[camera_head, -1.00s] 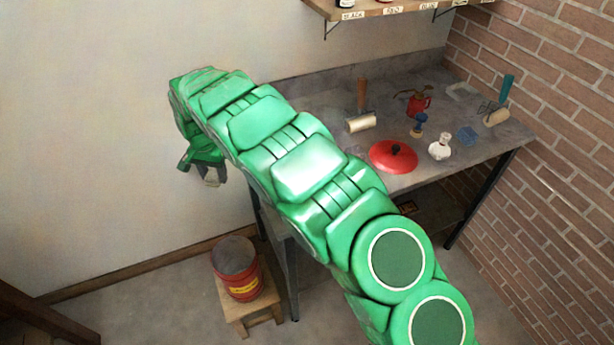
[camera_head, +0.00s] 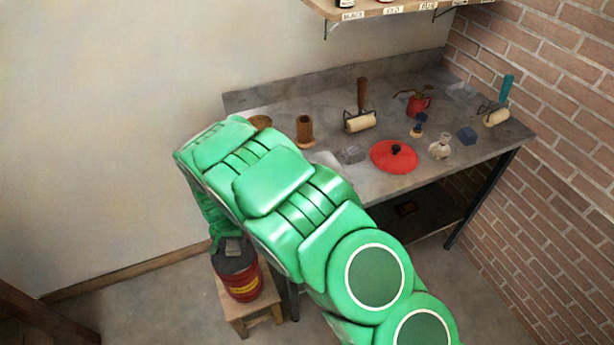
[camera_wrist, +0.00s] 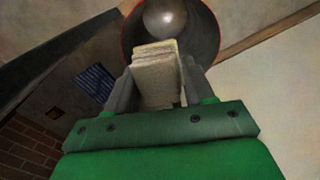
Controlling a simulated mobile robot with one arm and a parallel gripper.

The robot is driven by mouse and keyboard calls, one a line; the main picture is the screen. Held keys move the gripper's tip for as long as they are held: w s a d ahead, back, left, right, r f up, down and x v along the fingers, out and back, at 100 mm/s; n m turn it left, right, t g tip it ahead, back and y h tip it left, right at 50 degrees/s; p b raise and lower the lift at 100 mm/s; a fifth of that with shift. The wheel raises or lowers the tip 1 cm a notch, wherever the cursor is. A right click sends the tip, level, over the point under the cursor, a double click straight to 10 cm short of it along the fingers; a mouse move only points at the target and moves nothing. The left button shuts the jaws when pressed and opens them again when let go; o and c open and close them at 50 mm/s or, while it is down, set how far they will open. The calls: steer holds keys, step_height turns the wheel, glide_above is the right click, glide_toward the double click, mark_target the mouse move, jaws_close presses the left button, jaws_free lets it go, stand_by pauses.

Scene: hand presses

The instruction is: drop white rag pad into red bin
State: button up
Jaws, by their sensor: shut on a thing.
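The white rag pad (camera_wrist: 157,75) shows in the wrist view as a pale, folded block. My gripper (camera_wrist: 158,85) is shut on it, with one dark finger on each side. The red bin (camera_head: 243,286) stands on a small wooden stool, left of the table. In the wrist view the bin's dark round interior with a thin red rim (camera_wrist: 209,62) lies just beyond the pad, and the pad overlaps its near edge. In the head view my gripper (camera_head: 232,247) is right at the bin's top, and the pad is hard to make out there.
The wooden stool (camera_head: 262,313) holds the bin. The grey table (camera_head: 290,95) carries a red lid (camera_head: 385,165), rollers (camera_head: 360,122), a red oil can (camera_head: 418,104) and a wooden cup (camera_head: 304,131). Bare wall and floor lie left of the bin.

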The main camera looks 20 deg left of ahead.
steer(key=shift+s+d+f, duration=0.1)
steer(key=shift+f, duration=1.1)
steer(key=shift+s+d+f, duration=0.1)
steer(key=shift+f, duration=1.1)
steer(key=shift+w+f, duration=0.1)
steer(key=shift+f, duration=0.65)
steer(key=o, duration=1.1)
steer(key=shift+r, duration=0.1)
steer(key=shift+r, duration=3.8)
